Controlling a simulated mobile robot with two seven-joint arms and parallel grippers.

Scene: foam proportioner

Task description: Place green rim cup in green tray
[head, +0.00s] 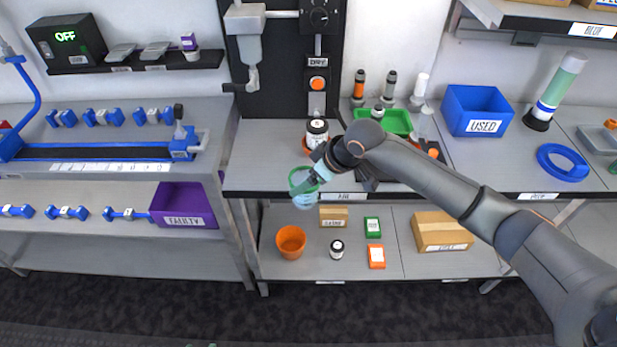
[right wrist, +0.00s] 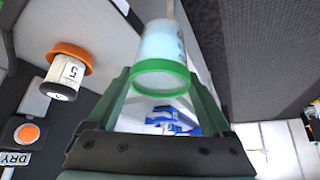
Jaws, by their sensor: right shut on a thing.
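The green rim cup (head: 302,185) is a clear cup with a green rim. My right gripper (head: 311,185) is shut on it and holds it in the air just off the front edge of the middle bench. In the right wrist view the cup (right wrist: 162,65) sits between the two fingers of my right gripper (right wrist: 165,85), its green rim facing the camera. The green tray (head: 398,122) stands on the bench at the back, right of the black dispenser panel, behind my right forearm. My left gripper is not in view.
A white jar with an orange ring (head: 317,133) stands on the bench, left of the tray. Bottles (head: 388,88) stand behind the tray, and a blue USED bin (head: 476,110) is at its right. Below, the shelf holds an orange cup (head: 290,242) and boxes.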

